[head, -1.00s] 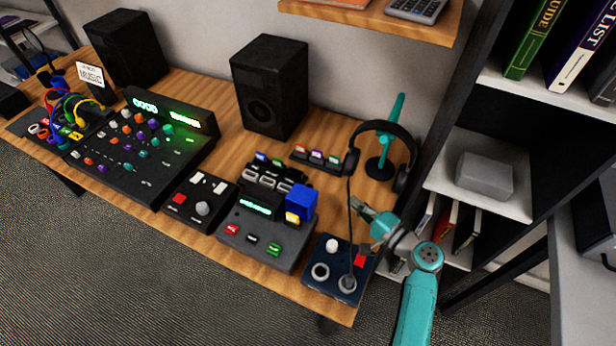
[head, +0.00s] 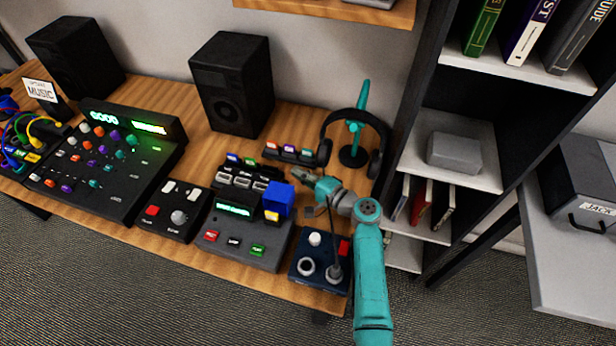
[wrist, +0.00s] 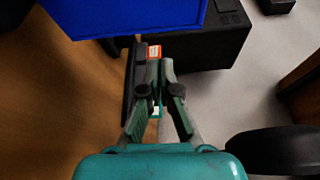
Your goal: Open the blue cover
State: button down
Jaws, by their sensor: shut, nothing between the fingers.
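The blue cover (head: 279,199) is a boxy piece at the back right corner of the grey device (head: 238,240) with a green display. A yellow button (head: 272,215) shows just below its front. My gripper (head: 296,175) is just behind and to the right of the cover, close to it. In the wrist view the blue cover (wrist: 125,14) fills the top left, beyond the fingertips. There my gripper (wrist: 160,64) is shut and empty, its fingertips together. I cannot tell whether it touches the cover.
A headphone stand (head: 356,130) with black headphones (head: 378,135) stands right behind my gripper. A navy box (head: 320,259) with a plugged cable lies in front. A row of small coloured switches (head: 291,153) and a black speaker (head: 232,84) are behind. A shelf unit (head: 455,120) is to the right.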

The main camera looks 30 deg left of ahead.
aim_at(281, 196)
jog(key=shift+s+d+r, duration=0.1)
jog(key=shift+s+d, duration=0.1)
jog(key=shift+s, duration=0.65)
jog(key=shift+s+d+r, duration=0.1)
jog(key=shift+s+d, duration=0.05)
jog(key=shift+s, duration=0.7)
jog(key=shift+s+d+r, duration=0.1)
jog(key=shift+s+r, duration=0.25)
jog(key=shift+r, duration=0.45)
